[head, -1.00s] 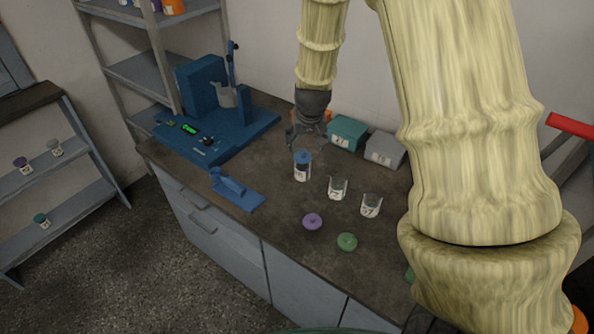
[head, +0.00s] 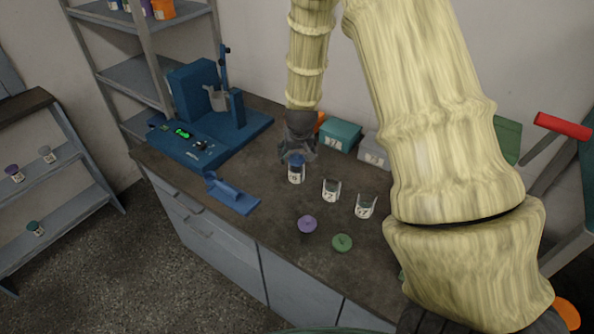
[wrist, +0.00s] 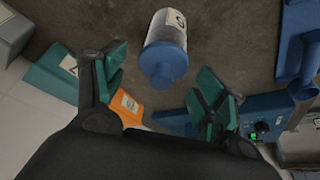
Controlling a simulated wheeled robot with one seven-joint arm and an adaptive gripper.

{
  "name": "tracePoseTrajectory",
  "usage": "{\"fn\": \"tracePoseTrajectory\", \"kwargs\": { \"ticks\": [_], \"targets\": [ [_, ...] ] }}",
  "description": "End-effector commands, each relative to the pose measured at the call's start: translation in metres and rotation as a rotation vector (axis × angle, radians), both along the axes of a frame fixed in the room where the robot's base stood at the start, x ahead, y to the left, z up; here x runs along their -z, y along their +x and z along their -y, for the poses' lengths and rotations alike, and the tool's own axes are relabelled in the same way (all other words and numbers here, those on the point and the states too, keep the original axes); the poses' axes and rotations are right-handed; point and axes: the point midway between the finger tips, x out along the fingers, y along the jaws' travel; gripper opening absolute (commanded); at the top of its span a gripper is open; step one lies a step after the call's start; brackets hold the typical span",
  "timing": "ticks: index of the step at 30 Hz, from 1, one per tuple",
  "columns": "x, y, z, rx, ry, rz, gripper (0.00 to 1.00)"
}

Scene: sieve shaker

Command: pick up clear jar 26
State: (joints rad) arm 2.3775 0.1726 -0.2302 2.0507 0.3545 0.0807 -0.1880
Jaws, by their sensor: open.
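A clear jar with a blue lid (head: 297,172) stands upright on the dark worktop. Its label is partly legible and I cannot read the full number 26. In the wrist view the jar (wrist: 166,45) lies ahead of and between the spread fingers, its blue lid towards me. My gripper (head: 298,152) is open and empty, just above and behind the lid. In the wrist view my gripper (wrist: 172,80) has a finger on each side, both seeming apart from the jar. Two lidless clear jars (head: 330,190) (head: 365,206) stand to the right.
A purple lid (head: 307,224) and a green lid (head: 342,243) lie in front. A teal box (head: 341,135) and a grey box (head: 375,149) stand behind. A blue machine (head: 205,115) and a blue holder (head: 232,194) are to the left.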

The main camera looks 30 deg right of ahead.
Motion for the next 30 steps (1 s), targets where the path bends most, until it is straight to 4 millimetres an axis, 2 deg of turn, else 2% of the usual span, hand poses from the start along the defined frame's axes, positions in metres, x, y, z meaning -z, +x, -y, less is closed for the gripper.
{"fn": "tracePoseTrajectory", "kwargs": {
  "ticks": [12,24,26,30],
  "targets": [
    [0.034,0.015,0.007,0.002,0.002,-0.001,0.71],
    [0.041,0.017,0.008,0.001,0.000,0.000,0.71],
    [0.041,0.017,0.008,0.001,0.000,0.000,0.62],
    [0.041,0.017,0.008,0.001,0.000,0.000,0.36]
  ]
}}
